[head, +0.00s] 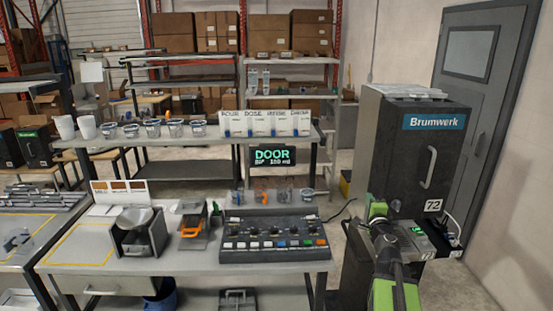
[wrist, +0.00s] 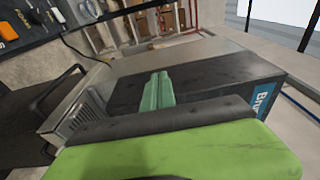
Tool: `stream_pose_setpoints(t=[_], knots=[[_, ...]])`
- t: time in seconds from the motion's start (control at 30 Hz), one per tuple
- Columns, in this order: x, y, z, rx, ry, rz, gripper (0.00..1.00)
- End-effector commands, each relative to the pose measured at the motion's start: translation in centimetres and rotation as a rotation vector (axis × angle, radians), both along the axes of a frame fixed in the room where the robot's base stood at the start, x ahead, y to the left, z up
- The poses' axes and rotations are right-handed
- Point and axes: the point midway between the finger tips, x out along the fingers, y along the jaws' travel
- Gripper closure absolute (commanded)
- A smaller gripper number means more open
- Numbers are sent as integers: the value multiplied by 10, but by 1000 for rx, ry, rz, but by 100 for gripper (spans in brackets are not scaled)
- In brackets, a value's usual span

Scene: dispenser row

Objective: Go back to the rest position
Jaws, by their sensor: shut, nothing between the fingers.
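My gripper (head: 377,209) is at the right of the head view, at the end of my green and black arm, in front of the dark Brumwerk cabinet (head: 398,150). In the wrist view its two green fingers (wrist: 157,92) are together with nothing between them. They show against the cabinet's dark side (wrist: 200,78), with the blue label at the right edge. I cannot tell how far the fingertips are from the cabinet.
A control panel (head: 275,240) with coloured buttons, a metal scale (head: 137,230) and an orange-handled tool (head: 192,230) are on the bench left of my arm. A small device (head: 420,237) with a green display is close right of my arm.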

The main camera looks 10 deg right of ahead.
Motion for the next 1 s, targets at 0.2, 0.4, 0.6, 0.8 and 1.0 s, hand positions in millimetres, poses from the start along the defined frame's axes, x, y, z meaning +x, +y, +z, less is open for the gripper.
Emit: stream_pose_setpoints(t=[0.2,0.4,0.6,0.8,1.0], knots=[[42,134,-14,-72,29,191,100],[43,302,-61,-418,188,590,100],[-30,411,-171,-834,550,1058,100],[-135,356,-254,-1082,1136,1324,100],[-187,319,-263,-1074,1424,1399,100]])
